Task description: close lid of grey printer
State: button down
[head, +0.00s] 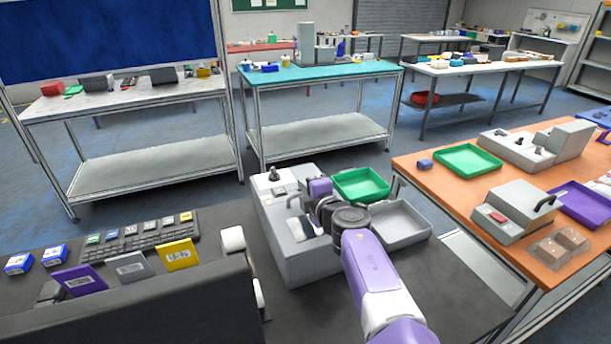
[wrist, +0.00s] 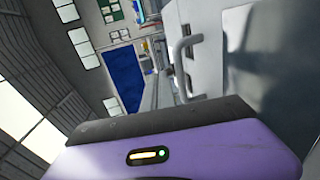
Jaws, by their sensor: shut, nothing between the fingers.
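The grey printer (head: 288,252) stands on the dark table in the middle of the head view, a boxy body with a pale top panel. My gripper (head: 320,190), purple and dark, is over the printer's top and hides part of it. In the wrist view my gripper's purple body fills the bottom; its fingertips are not clear there. Its jaws are shut and empty. A light grey bar handle (wrist: 183,65) on a grey panel (wrist: 208,50) is close above my gripper in the wrist view. Whether this panel is the lid, and the lid's angle, I cannot tell.
A green tray (head: 360,184) and a grey tray (head: 424,228) lie right of the printer. A keyboard (head: 150,238) and coloured boxes are at left. The orange table (head: 455,188) at right holds another grey machine (head: 508,208).

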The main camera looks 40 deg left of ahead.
notch_tip(320, 180, up, 14)
jog(key=s+d+p, duration=0.1)
jog(key=d+p, duration=0.1)
jog(key=p, duration=0.3)
jog(key=shift+d+f+p, duration=0.15)
jog(key=shift+d+p, duration=0.05)
jog(key=shift+p, duration=0.1)
dwell(0.5)
jog(key=shift+s, duration=0.1)
